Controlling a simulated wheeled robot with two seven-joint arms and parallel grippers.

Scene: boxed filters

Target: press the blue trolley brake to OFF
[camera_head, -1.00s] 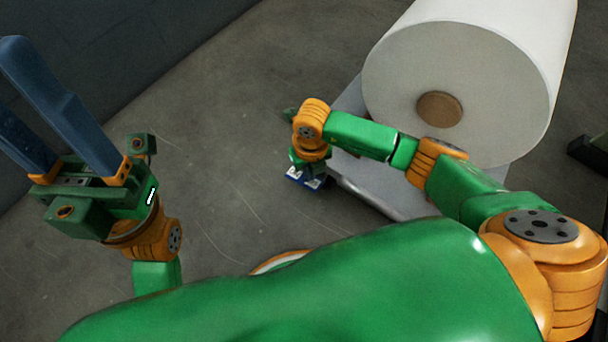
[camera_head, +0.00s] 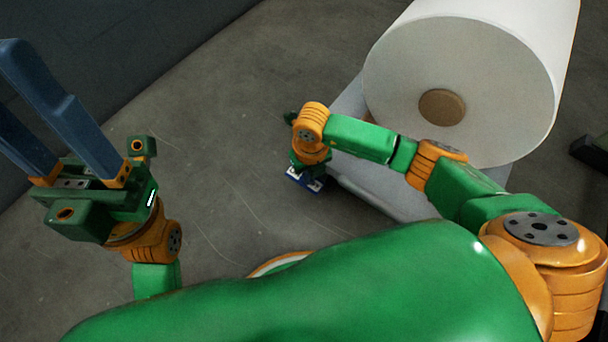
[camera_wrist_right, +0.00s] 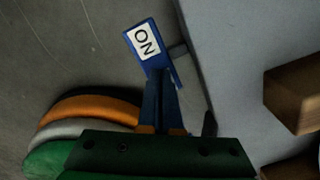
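The blue trolley brake (camera_head: 302,180) is a small pedal low beside the trolley, with white patches on it. In the right wrist view the brake (camera_wrist_right: 133,34) shows a white label reading ON; its other end is hidden behind my fingers. My right gripper (camera_wrist_right: 162,74) is shut and empty, its blue fingers together, pointing at the brake. Its tips overlap the brake's near end in that view; I cannot tell whether they touch. In the head view the arm hides the right fingers. My left gripper (camera_head: 48,88) is open and empty, fingers raised at the left.
A large white roll (camera_head: 480,75) with a brown core lies on the grey trolley (camera_head: 375,190), right of the brake. The trolley's edge (camera_wrist_right: 215,75) runs close beside my right fingers. The concrete floor (camera_head: 225,130) left of the brake is clear. A dark wall stands upper left.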

